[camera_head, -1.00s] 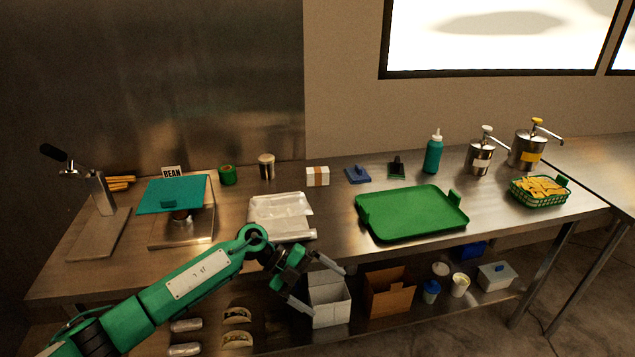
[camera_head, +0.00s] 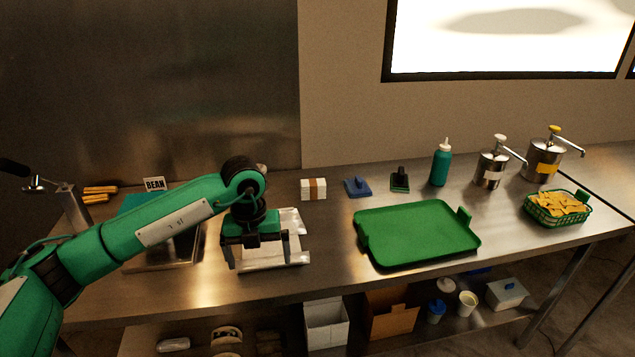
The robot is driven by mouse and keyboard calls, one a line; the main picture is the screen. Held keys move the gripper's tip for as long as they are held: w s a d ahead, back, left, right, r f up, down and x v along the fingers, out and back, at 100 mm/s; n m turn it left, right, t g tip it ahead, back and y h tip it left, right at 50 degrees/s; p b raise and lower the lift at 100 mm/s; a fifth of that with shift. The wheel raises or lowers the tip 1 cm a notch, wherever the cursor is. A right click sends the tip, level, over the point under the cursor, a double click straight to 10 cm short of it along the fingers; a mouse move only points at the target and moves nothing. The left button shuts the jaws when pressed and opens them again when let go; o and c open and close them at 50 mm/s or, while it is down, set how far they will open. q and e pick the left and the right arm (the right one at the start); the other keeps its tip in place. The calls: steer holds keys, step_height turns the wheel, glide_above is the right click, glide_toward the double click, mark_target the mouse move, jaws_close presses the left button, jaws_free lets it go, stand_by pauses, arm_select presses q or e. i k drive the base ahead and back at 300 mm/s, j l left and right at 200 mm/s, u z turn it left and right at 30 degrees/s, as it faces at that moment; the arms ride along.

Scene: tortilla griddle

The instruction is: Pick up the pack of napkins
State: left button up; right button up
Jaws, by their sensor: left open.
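The pack of napkins (camera_head: 313,188), a small white block with a brown band around it, lies on the steel counter near the wall. It is clear of other things and fully in view. My left gripper (camera_head: 257,258) hangs over the white wrapping sheets, to the left of the pack and nearer the front edge. Its fingers point down, apart, with nothing seen between them. The gripper does not touch the pack. My right gripper is not in view.
A green tray (camera_head: 418,232) lies right of the pack. A blue scraper-like tool (camera_head: 357,187) and a dark-handled one (camera_head: 400,180) lie beside the pack. White wrapping sheets (camera_head: 290,228) lie under my left gripper. The counter just in front of the pack is clear.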

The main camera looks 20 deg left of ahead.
mark_target(311, 189)
steer(key=i, duration=1.6)
